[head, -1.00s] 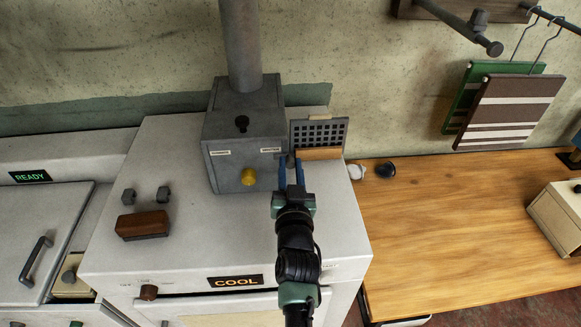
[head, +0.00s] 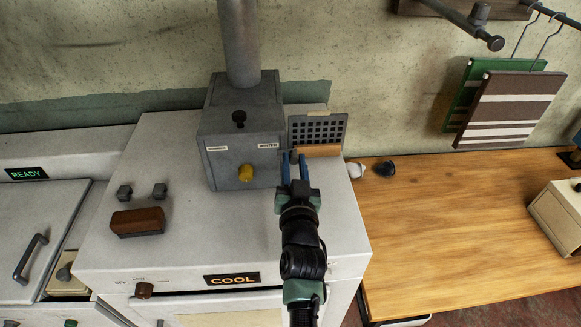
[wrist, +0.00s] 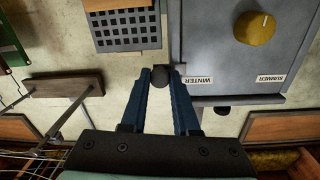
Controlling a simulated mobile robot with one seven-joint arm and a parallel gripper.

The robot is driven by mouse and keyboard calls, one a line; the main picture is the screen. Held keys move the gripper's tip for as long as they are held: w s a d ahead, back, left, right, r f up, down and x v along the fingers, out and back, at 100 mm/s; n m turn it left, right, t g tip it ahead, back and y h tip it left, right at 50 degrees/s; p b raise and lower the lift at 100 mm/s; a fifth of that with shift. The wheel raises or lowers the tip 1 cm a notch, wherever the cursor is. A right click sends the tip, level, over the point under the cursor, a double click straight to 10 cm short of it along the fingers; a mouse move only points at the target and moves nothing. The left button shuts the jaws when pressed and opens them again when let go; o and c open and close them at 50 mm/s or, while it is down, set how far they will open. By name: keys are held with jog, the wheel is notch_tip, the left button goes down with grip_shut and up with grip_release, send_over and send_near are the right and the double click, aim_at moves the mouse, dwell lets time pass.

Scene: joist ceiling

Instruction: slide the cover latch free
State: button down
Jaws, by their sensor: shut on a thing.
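My gripper (head: 294,160) has two blue fingers at the right side of a grey box (head: 222,165). In the wrist view its fingertips (wrist: 163,78) are shut on a small dark knob (wrist: 163,78), which looks like the cover latch. The knob sits beside the box's edge near the "WINTER" label (wrist: 198,80). A grey perforated plate (head: 318,130) stands right of the box, close to the fingers; it also shows in the wrist view (wrist: 125,25). The box front carries a yellow knob (head: 245,173), also in the wrist view (wrist: 255,27), and a "SUMMER" label (wrist: 271,78).
The box stands on a white stove top (head: 200,250) with a pipe (head: 240,40) rising from it. A brown block (head: 137,222) lies front left. A wooden bench (head: 440,230) on the right is mostly clear. Cloths (head: 505,110) hang on the wall.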

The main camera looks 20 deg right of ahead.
jog(key=shift+s+d, duration=0.2)
jog(key=shift+d, duration=0.3)
jog(key=shift+s+d, duration=0.15)
jog(key=shift+d, duration=0.35)
jog(key=c, duration=1.1)
grip_release()
jog(key=shift+a, duration=0.15)
jog(key=o, duration=0.4)
jog(key=shift+o, duration=0.2)
jog(key=shift+a, duration=0.1)
jog(key=b+v, duration=0.2)
jog(key=v, duration=1)
jog(key=shift+s, duration=0.4)
